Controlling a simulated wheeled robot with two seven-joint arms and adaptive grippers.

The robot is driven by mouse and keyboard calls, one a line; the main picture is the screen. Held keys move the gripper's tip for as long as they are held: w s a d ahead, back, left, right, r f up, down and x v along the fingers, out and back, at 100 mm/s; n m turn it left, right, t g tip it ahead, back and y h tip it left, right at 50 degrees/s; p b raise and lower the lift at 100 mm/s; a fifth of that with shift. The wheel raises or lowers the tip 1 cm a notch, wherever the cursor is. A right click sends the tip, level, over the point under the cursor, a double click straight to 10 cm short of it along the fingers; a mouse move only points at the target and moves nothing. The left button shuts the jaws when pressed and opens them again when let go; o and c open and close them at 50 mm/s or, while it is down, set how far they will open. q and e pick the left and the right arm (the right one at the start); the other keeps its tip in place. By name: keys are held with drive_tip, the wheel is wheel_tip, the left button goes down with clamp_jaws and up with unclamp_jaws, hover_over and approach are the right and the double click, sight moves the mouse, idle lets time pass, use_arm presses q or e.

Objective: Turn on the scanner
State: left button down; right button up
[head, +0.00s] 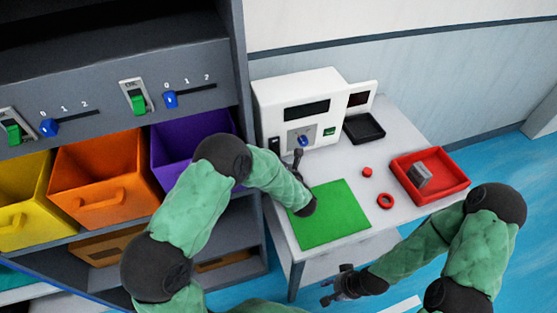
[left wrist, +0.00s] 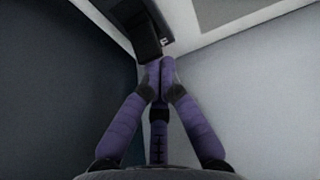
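The scanner (head: 300,108) is a white box with a dark screen, a blue knob (head: 302,141) and a green button on its front. A black rocker switch (head: 275,144) sits at the front's lower left. In the left wrist view a black switch-like part (left wrist: 139,32) with a small white mark fills the top centre. My left gripper (head: 298,157) is in front of the scanner; its fingertips (left wrist: 160,68) are together with nothing between them, close below the black part. Whether they touch cannot be told. My right gripper (head: 335,285) is open and empty, low beside the table's front edge.
The white table (head: 397,150) carries a green mat (head: 335,222), a black tray (head: 364,128), a red tray (head: 440,191) holding a grey block (head: 419,175), a red ring (head: 385,201) and a small red disc (head: 367,172). A grey shelf with coloured bins (head: 103,182) stands left.

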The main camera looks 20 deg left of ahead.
use_arm(q)
drive_tip(key=r+g+h+p, duration=0.1)
drive_tip(key=p, duration=0.1)
drive_tip(key=r+g+p, duration=0.1)
drive_tip(key=p, duration=0.2)
drive_tip(key=r+g+h+p, duration=0.1)
drive_tip(key=g+p, duration=0.1)
drive_tip(key=shift+s+d+r+h+p, duration=0.1)
drive_tip(key=shift+s+d+h+p, duration=0.05)
drive_tip(key=shift+s+h+p, duration=0.15)
drive_tip(key=shift+f, duration=0.45)
drive_tip(key=shift+r, duration=0.8)
